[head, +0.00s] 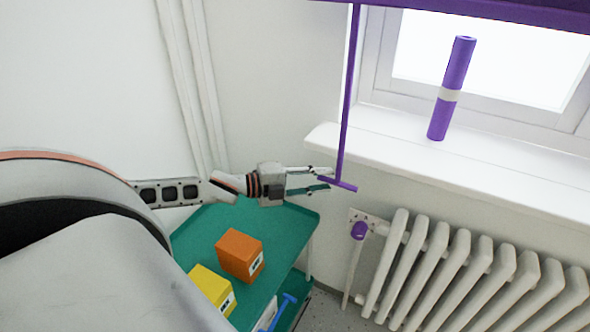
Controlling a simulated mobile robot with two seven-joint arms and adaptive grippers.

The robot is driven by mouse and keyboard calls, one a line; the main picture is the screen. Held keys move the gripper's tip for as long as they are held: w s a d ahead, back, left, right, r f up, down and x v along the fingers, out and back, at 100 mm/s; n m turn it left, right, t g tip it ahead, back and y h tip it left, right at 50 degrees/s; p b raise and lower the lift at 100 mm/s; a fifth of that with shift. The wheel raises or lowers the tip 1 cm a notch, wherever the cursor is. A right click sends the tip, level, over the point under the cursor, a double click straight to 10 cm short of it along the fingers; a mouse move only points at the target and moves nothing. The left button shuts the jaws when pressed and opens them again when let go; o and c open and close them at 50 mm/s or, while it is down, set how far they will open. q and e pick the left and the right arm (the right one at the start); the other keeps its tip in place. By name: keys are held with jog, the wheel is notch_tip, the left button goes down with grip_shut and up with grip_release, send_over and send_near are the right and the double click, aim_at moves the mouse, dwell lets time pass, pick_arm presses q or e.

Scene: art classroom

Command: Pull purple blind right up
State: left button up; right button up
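The purple blind (470,12) shows as a band along the top edge, over the window. A thin purple pull rod (347,95) hangs from it and ends in a short crossbar (345,185). My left gripper (331,178) reaches in from the left at the height of the crossbar. Its two fingers are apart, with their tips at the left part of the crossbar. I cannot tell whether they touch it. My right gripper is out of view.
A purple roll (452,88) with a pale band stands on the white windowsill (400,145). A white radiator (470,275) is below. A green cart (205,235) under my gripper carries an orange box (238,254) and a yellow box (207,286).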

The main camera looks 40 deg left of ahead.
pick_arm(q)
jog(key=v, duration=1.1)
dwell(0.3)
